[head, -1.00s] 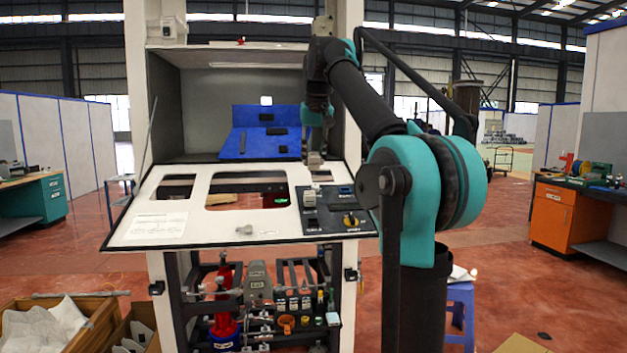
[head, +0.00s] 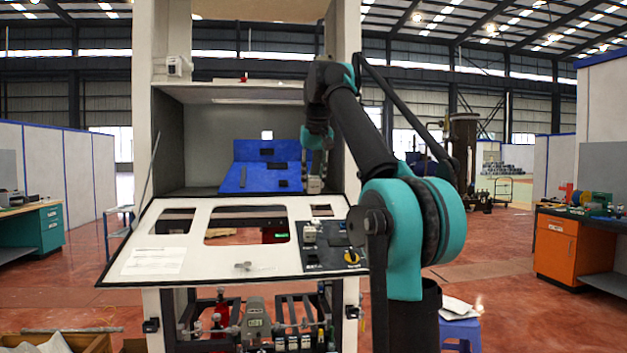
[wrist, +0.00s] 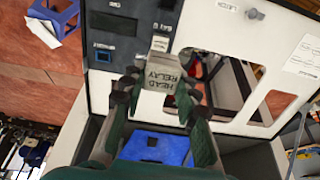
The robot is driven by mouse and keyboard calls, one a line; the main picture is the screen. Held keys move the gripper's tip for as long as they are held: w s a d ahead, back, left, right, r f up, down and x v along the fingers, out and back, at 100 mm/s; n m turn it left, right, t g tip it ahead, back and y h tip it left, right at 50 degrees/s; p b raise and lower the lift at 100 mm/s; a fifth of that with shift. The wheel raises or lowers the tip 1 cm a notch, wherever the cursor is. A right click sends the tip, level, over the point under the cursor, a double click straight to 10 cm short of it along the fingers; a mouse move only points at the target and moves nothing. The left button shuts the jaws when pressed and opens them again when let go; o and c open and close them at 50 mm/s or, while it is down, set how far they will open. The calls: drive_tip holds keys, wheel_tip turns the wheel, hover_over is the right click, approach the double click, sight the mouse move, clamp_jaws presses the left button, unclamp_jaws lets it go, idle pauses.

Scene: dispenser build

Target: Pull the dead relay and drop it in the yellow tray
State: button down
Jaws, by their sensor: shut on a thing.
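My gripper (head: 315,172) is shut on a pale block, the relay (wrist: 160,78), lettered "HEAD RELAY" as far as I can read it. The relay also shows in the head view (head: 314,185) under the fingers, above the upper right of the sloping panel and clear of it. In the wrist view my fingers (wrist: 158,92) press on its two sides. A second small pale block (head: 309,233) sits on the black control plate (head: 322,262) of the panel; it appears just beyond the held relay in the wrist view (wrist: 160,43). I see no yellow tray in the current views.
The white panel (head: 200,262) has several cutouts and a small handle. A blue board (head: 240,178) stands in the cabinet behind it. Pipes and gauges fill the space below. A blue stool (head: 460,330) stands at right, and an orange workbench (head: 562,245) further off.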

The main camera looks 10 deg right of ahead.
idle(0.4)
drive_tip(key=v, duration=0.7)
idle(0.6)
idle(0.4)
